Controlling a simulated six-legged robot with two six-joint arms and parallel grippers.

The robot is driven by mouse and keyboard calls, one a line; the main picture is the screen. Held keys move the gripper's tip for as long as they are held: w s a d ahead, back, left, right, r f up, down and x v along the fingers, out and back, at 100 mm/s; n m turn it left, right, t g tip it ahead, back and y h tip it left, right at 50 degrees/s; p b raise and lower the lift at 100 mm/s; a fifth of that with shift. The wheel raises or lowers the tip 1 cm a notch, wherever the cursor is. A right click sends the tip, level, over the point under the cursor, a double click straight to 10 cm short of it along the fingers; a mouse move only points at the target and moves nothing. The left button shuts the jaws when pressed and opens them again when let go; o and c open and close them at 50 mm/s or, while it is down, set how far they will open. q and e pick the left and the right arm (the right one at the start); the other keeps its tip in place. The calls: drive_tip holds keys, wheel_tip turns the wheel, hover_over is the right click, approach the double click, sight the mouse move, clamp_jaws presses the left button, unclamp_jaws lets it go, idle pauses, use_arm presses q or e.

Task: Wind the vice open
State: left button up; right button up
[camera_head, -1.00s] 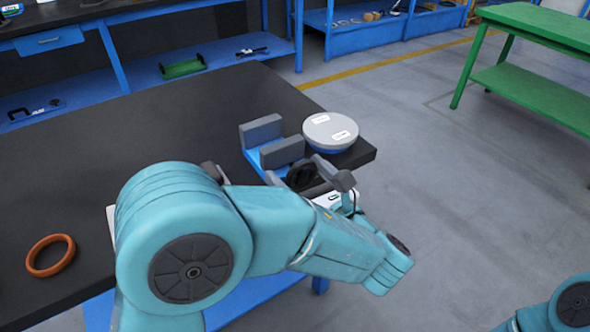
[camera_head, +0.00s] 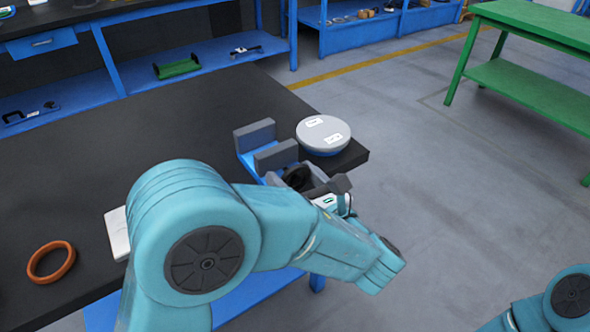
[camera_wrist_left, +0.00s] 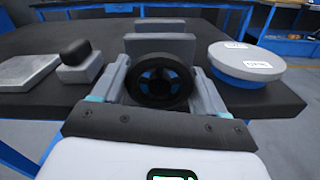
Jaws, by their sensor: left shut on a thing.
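The vice has a blue base (camera_head: 246,158) and two upright grey jaws, a far one (camera_head: 254,136) and a near one (camera_head: 277,155), with a gap between them. Its black handwheel (camera_head: 297,177) is on the side nearest me. In the left wrist view the handwheel (camera_wrist_left: 160,80) faces the camera, with the jaws (camera_wrist_left: 160,44) behind it. My left gripper (camera_wrist_left: 160,76) is shut on the handwheel, one finger at each side of the rim. In the head view my own arm hides part of the gripper. My right gripper is not in view.
A round grey-topped disc (camera_head: 323,134) with white labels stands right of the vice, near the bench (camera_head: 190,125) corner. A pale slab (camera_head: 118,233) and an orange ring (camera_head: 51,261) lie to the left. A block with a black knob (camera_wrist_left: 76,50) shows in the wrist view.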

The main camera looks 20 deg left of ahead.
use_arm(q)
drive_tip(key=shift+r, duration=0.1)
drive_tip(key=shift+f, duration=0.2)
drive_tip(key=o, duration=1)
drive_tip(key=shift+a, duration=0.15)
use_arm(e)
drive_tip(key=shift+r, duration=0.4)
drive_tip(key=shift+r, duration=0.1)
